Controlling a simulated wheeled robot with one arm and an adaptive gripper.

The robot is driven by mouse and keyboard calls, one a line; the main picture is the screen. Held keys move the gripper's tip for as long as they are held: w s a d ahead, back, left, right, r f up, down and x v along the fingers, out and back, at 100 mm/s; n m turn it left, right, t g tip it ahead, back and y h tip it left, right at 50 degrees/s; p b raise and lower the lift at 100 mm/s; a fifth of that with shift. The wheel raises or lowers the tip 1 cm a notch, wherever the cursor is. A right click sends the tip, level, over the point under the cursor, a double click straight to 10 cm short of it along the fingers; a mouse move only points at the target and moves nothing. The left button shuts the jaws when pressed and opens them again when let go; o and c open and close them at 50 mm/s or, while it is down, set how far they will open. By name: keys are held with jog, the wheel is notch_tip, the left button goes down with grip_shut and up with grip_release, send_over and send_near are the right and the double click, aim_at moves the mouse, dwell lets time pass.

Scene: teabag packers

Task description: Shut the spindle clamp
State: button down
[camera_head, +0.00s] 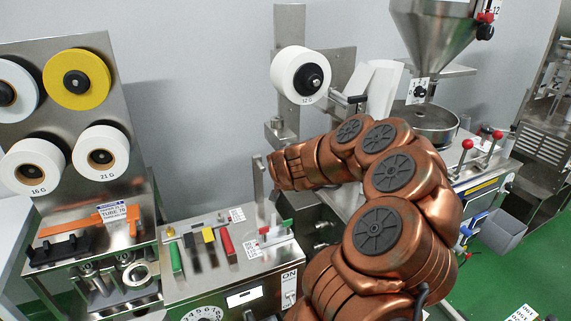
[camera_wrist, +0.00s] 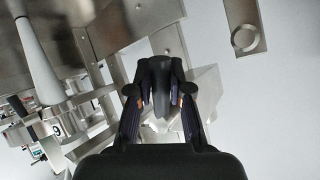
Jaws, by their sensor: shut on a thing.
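In the wrist view my gripper (camera_wrist: 161,88) has its dark fingers drawn in around a dark piece, which seems to be part of the spindle clamp. The fingers cover most of it, and its exact shape is hard to make out. In the head view a white roll (camera_head: 300,76) marked 12 G sits on a spindle with a black hub (camera_head: 312,78). My copper arm reaches below this roll, toward the steel post, and hides my fingers there. I cannot tell how far the clamp is closed.
Steel plates (camera_wrist: 132,25) stand close around the fingers in the wrist view. A control box (camera_head: 215,262) with coloured switches lies at the lower middle in the head view. A panel of rolls (camera_head: 78,80) is at the left. A steel hopper (camera_head: 432,38) stands at the right.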

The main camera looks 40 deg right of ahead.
jog(key=c, duration=1)
grip_release()
jog(key=shift+c, duration=0.2)
jog(key=v, duration=1.2)
jog(key=shift+s+f, duration=0.1)
